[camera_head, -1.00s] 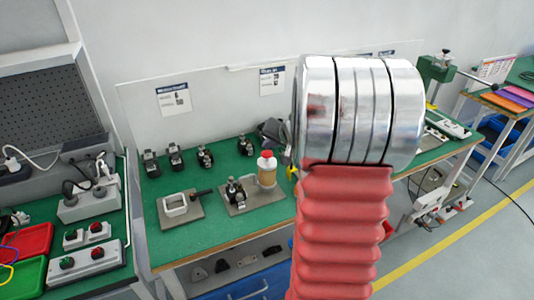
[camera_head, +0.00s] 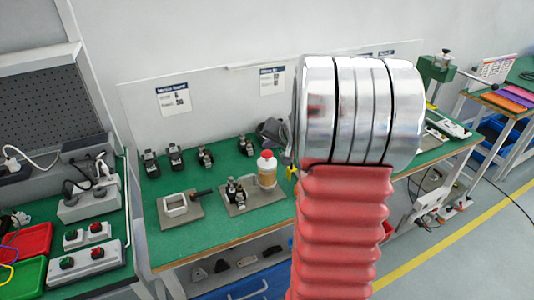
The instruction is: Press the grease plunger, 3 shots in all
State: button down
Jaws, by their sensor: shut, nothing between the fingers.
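A bottle with a red cap and a white collar (camera_head: 267,168) stands upright at the right end of a grey plate (camera_head: 240,209) on the green bench. Its body looks amber. A small black and silver device (camera_head: 235,192) stands on the same plate, just left of the bottle. I cannot tell which part of these is the grease plunger. My arm, red bellows and shiny metal rings, fills the middle right of the view and hides the bench behind it. My gripper does not show.
Left on the green bench (camera_head: 220,232) are a grey plate with a pale square frame (camera_head: 176,204) and several small black clamps along the back. A dark grey object (camera_head: 272,131) lies behind the bottle. A control box with buttons (camera_head: 88,261) is at lower left.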

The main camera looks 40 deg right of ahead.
aim_at(269, 155)
jog(key=shift+f, duration=1.25)
dwell(1.5)
jog(key=shift+r, duration=1.3)
jog(key=shift+r, duration=2.5)
dwell(0.8)
jog(key=shift+r, duration=1.85)
